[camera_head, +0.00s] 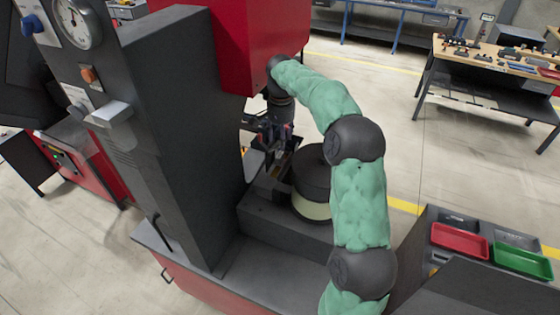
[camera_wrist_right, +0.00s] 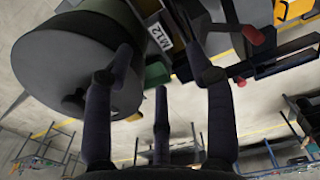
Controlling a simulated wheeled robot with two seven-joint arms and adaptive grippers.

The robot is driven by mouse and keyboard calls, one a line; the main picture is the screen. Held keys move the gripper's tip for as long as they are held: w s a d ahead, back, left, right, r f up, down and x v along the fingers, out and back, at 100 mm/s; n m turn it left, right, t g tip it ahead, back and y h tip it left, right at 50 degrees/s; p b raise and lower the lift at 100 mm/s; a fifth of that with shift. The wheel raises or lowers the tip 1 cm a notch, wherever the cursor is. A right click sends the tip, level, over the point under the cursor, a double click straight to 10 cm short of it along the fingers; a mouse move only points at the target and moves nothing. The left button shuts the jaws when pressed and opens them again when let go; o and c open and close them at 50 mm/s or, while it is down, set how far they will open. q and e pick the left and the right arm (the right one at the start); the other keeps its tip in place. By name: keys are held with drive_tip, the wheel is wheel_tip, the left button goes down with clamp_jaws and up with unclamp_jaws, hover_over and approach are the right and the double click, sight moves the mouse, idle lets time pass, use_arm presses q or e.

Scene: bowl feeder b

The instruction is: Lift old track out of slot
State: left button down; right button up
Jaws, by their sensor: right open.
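My right gripper (camera_head: 272,128) is under the red machine head, at the upper left of the round dark bowl feeder (camera_head: 312,172). In the right wrist view its dark fingers (camera_wrist_right: 160,58) are spread, with no object clearly held between them. A dark bar with a white M12 label (camera_wrist_right: 160,37) lies just beyond the fingertips, beside the bowl (camera_wrist_right: 70,62); it looks like the track. In the head view, the arm and gripper partly hide the track area, and I cannot tell how the track sits in its slot. My left gripper is not in view.
The dark machine column (camera_head: 185,130) stands close left of the gripper, and the red head (camera_head: 262,45) hangs above. Red-tipped parts (camera_wrist_right: 258,35) show beyond the fingers. Red (camera_head: 460,241) and green (camera_head: 521,259) trays lie at lower right. A workbench (camera_head: 495,62) stands behind.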

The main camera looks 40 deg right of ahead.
sight(281, 155)
drive_tip(key=shift+s+a+f, duration=0.15)
drive_tip(key=shift+s+f, duration=0.05)
drive_tip(key=shift+f, duration=0.25)
drive_tip(key=shift+s+a+f, duration=0.1)
drive_tip(key=shift+s+f, duration=0.05)
drive_tip(key=shift+f, duration=0.3)
drive_tip(key=shift+w+d+f, duration=0.2)
drive_tip(key=shift+f, duration=0.45)
wheel_tip(281, 155, down, 4)
drive_tip(key=shift+s+r+p, duration=0.1)
drive_tip(key=shift+p, duration=0.65)
drive_tip(key=shift+f, duration=0.55)
clamp_jaws()
